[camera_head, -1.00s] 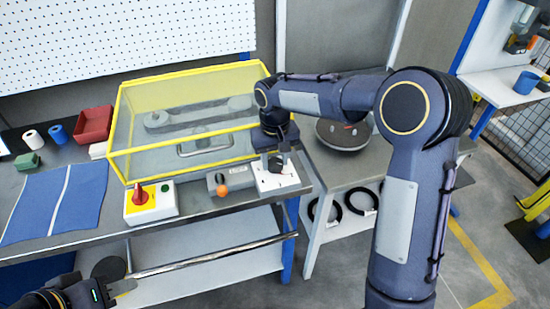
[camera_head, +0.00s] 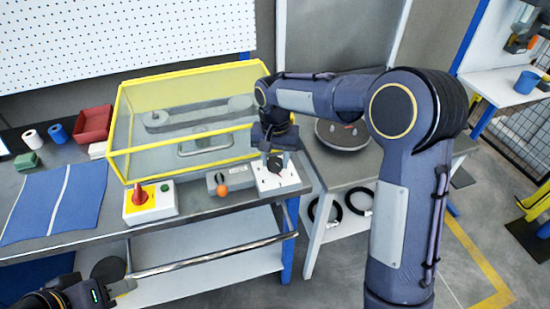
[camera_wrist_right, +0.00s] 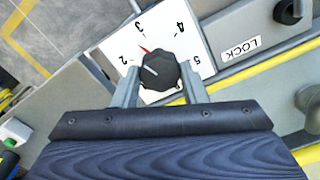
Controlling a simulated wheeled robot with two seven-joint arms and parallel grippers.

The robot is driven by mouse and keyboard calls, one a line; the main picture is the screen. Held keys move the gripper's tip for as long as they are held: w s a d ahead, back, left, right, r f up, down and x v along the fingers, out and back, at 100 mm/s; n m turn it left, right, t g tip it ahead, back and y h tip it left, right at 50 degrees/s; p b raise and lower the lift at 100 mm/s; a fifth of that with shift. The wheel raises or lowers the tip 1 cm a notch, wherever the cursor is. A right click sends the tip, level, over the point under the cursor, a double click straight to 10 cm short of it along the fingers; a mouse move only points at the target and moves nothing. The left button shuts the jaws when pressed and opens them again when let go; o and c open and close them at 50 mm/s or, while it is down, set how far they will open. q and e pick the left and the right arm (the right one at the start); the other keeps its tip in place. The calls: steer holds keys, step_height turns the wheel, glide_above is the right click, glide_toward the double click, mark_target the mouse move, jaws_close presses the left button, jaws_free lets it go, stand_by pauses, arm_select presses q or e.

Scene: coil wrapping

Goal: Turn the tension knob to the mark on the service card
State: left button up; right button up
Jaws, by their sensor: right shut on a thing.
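The black tension knob (camera_wrist_right: 158,70) sits on a white dial plate (camera_wrist_right: 195,38) numbered 2 to 5. Its white pointer line slants toward the upper left, below the 2–3 stretch. A red mark shows on the plate between 2 and 3. My right gripper (camera_wrist_right: 157,80) is shut on the knob, one finger on each side. In the head view the dial plate (camera_head: 289,183) is at the bench's front right corner, under my right gripper (camera_head: 277,162). My left gripper (camera_head: 122,287) is low at the left, away from the bench top; its jaw state is unclear. I cannot make out the service card.
A yellow-framed clear guard (camera_head: 140,92) stands behind the controls. Left of the dial are a lever with an orange ball (camera_head: 222,190) and a red emergency stop (camera_head: 140,196). A black LOCK knob (camera_wrist_right: 290,11) is beside the dial plate.

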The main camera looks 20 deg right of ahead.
mark_target(275, 162)
steer(key=m, duration=0.3)
steer(key=shift+m, duration=0.3)
stand_by(0.3)
steer(key=o, duration=1)
step_height(275, 162, up, 8)
steer(key=shift+f, duration=0.2)
steer(key=shift+r, duration=0.15)
